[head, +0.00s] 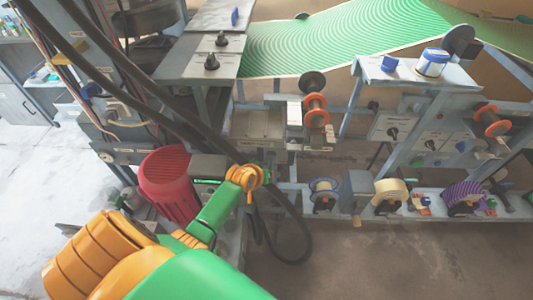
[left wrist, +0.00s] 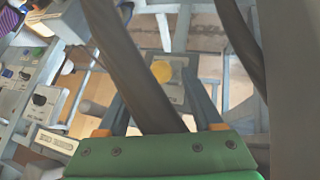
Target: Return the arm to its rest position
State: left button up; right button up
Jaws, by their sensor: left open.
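My left arm (head: 215,208), green and orange, reaches from the bottom of the head view towards the machine. Its far end lies beside a red ribbed motor (head: 168,180) and thick dark hoses; the fingertips cannot be made out there. In the left wrist view my left gripper (left wrist: 156,88) is open, with its two grey fingers spread. A dark hose (left wrist: 138,70) crosses the gap between the fingers in this view; I cannot tell whether it touches them. I see nothing held. My right gripper is in neither view.
A yellow round button (left wrist: 161,71) on a grey box shows beyond the fingers. Dark hoses (head: 170,100) run from the upper left past my arm. A rail with several spools (head: 391,194) stands at right. A green striped sheet (head: 335,45) lies behind. Floor (head: 400,255) is clear at lower right.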

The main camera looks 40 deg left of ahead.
pick_arm(q)
jog(key=shift+s+r, duration=0.25)
jog(key=s+d+f+m+g, duration=0.2)
jog(key=s+d+f+m, duration=0.1)
jog(key=s+f, duration=0.7)
jog(key=s+d+f+m+g, duration=0.2)
jog(key=s+d+f+g, duration=0.1)
jog(key=s+f, duration=0.75)
jog(key=s+d+f+m+g, duration=0.1)
jog(key=s, duration=0.6)
jog(key=s+d+m+g+h, duration=0.1)
jog(key=s+m, duration=0.1)
jog(key=s, duration=0.6)
jog(key=shift+d+f+m, duration=0.3)
jog(key=shift+f, duration=0.1)
